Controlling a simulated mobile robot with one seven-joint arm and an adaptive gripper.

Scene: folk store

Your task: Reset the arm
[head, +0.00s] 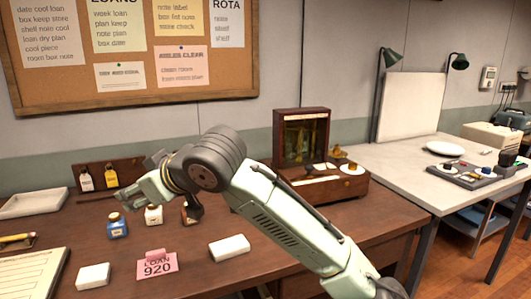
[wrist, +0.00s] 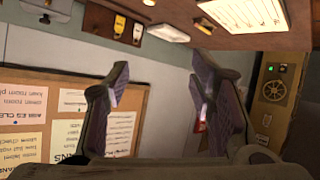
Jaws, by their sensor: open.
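My arm reaches in from the lower right of the head view and bends at a dark joint above the brown desk (head: 205,278). Its outer end points left over the desk, near the small bottles. In the wrist view my gripper (wrist: 162,78) is open, with its two dark fingers wide apart and nothing between them. The fingers show against the pale wall.
Below the arm stand a blue bottle (head: 117,228) and a white bottle (head: 153,216). A pink loan card (head: 157,265) and white blocks (head: 229,248) lie in front. A wooden cabinet (head: 301,118) stands right; a cork board (head: 222,78) hangs behind. A pale table (head: 420,175) is farther right.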

